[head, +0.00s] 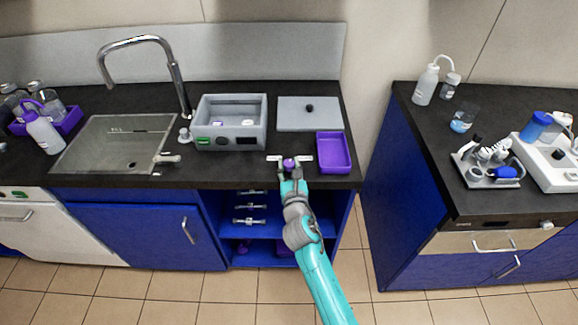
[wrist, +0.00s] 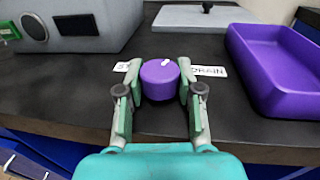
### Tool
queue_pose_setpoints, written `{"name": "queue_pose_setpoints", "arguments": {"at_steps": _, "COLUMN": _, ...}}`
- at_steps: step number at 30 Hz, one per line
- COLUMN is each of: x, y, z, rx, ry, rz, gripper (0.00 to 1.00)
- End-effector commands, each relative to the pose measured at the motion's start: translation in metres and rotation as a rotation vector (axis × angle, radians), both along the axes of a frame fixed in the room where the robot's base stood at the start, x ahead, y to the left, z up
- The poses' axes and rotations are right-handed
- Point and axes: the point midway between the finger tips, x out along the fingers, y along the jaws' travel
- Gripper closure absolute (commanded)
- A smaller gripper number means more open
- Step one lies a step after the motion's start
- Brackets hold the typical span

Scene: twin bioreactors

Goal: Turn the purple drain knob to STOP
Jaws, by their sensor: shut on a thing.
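The purple drain knob (wrist: 160,82) stands on the black counter near its front edge, with a white pointer mark on its top. In the wrist view the mark points up and to the right. A white DRAIN label (wrist: 209,71) lies to its right, and another white label (wrist: 122,66), mostly hidden by a finger, lies to its left. My gripper (wrist: 157,92) is shut on the knob, with one finger pad on each side. In the head view the knob (head: 289,163) shows at the tip of my arm, between the labels.
A purple tray (head: 334,153) sits right of the knob. A grey box (head: 231,122) with a green panel stands behind left, and a grey lid (head: 310,114) lies behind. The sink (head: 117,144) is farther left. A second counter with lab items stands across a gap at right.

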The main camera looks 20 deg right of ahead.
Motion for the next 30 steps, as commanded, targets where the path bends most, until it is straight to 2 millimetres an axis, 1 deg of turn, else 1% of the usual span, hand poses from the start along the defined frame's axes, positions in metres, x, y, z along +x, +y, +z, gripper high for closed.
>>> {"name": "queue_pose_setpoints", "arguments": {"at_steps": 1, "x": -0.0006, "y": -0.0002, "z": -0.0042, "rx": 0.002, "ry": 0.007, "rz": 0.012, "gripper": 0.99}}
{"name": "queue_pose_setpoints", "arguments": {"at_steps": 9, "x": -0.0016, "y": -0.0003, "z": -0.0027, "rx": 0.001, "ry": -0.003, "rz": 0.058, "gripper": 0.99}}
{"name": "queue_pose_setpoints", "arguments": {"at_steps": 19, "x": -0.0019, "y": -0.0001, "z": -0.0021, "rx": 0.001, "ry": -0.004, "rz": 0.061, "gripper": 0.99}}
{"name": "queue_pose_setpoints", "arguments": {"at_steps": 20, "x": -0.0019, "y": -0.0001, "z": -0.0021, "rx": 0.001, "ry": -0.004, "rz": 0.061, "gripper": 0.62}}
{"name": "queue_pose_setpoints", "arguments": {"at_steps": 21, "x": -0.0019, "y": -0.0001, "z": -0.0020, "rx": 0.001, "ry": -0.005, "rz": 0.061, "gripper": 0.52}}
{"name": "queue_pose_setpoints", "arguments": {"at_steps": 23, "x": -0.0018, "y": -0.0002, "z": -0.0016, "rx": 0.001, "ry": -0.005, "rz": 0.061, "gripper": 0.38}}
{"name": "queue_pose_setpoints", "arguments": {"at_steps": 30, "x": -0.0014, "y": -0.0003, "z": -0.0002, "rx": 0.000, "ry": -0.008, "rz": 0.061, "gripper": 0.38}}
